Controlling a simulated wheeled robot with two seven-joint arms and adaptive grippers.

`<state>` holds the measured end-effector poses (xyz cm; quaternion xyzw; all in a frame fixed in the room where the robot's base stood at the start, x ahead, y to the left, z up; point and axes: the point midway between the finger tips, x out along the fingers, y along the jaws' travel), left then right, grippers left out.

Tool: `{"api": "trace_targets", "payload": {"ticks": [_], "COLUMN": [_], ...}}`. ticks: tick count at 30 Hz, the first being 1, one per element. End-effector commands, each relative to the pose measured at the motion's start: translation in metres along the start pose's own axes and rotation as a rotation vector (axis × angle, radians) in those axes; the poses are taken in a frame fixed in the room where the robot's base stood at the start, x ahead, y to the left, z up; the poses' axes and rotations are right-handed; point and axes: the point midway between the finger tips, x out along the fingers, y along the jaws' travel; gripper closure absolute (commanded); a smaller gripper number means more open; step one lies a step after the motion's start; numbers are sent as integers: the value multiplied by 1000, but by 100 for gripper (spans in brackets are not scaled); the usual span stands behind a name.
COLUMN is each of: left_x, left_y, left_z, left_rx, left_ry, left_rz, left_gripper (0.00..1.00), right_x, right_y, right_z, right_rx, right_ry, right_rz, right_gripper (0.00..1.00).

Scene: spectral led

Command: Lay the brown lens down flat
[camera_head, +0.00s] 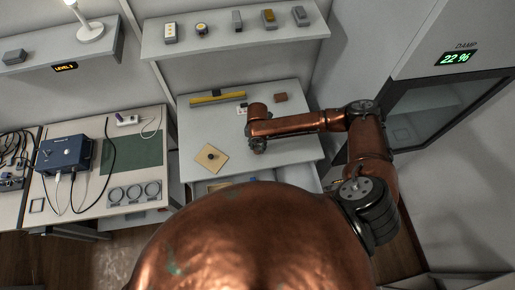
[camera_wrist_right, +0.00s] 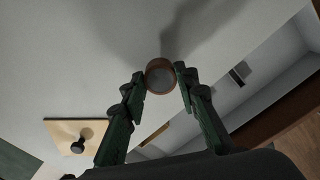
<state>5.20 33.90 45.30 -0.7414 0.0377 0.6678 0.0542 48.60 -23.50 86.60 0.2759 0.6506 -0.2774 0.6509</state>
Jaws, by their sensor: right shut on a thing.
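The brown lens (camera_wrist_right: 160,75) shows in the right wrist view as a small round piece with a brown rim and a grey face. It sits between the fingertips of my right gripper (camera_wrist_right: 162,79), which is shut on it. The pale table top (camera_wrist_right: 75,62) is behind it; I cannot tell whether the lens touches it. In the head view my right gripper (camera_head: 258,146) is over the front middle of the grey table (camera_head: 190,128), and the lens cannot be made out there. My left gripper is not in view.
A tan square plate with a dark knob (camera_head: 206,163) lies left of the gripper. An open drawer (camera_wrist_right: 285,88) is below the front edge. The table's left middle is clear.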

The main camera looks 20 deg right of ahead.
Motion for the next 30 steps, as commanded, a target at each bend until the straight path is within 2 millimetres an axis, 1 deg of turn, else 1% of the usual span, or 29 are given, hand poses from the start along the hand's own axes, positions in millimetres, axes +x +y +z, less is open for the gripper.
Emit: {"api": "trace_targets", "payload": {"ticks": [1,5,16,17,18,24,30], "left_x": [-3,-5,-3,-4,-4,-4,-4], "left_y": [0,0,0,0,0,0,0], "left_z": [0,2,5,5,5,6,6], "left_rx": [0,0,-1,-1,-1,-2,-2], "left_ry": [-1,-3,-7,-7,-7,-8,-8], "left_rz": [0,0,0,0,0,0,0], "left_gripper": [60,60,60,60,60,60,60], "right_x": [7,18,23,23,23,22,22], "right_y": [-1,0,0,0,0,0,0], "right_z": [-2,-2,-2,-1,-1,-2,-2], "right_rx": [-1,-1,0,0,0,0,0], "right_ry": [3,1,1,1,1,1,1], "right_rz": [-4,0,-1,-1,-1,-1,0], "right_gripper": [89,89,89,71,68,55,55]}}
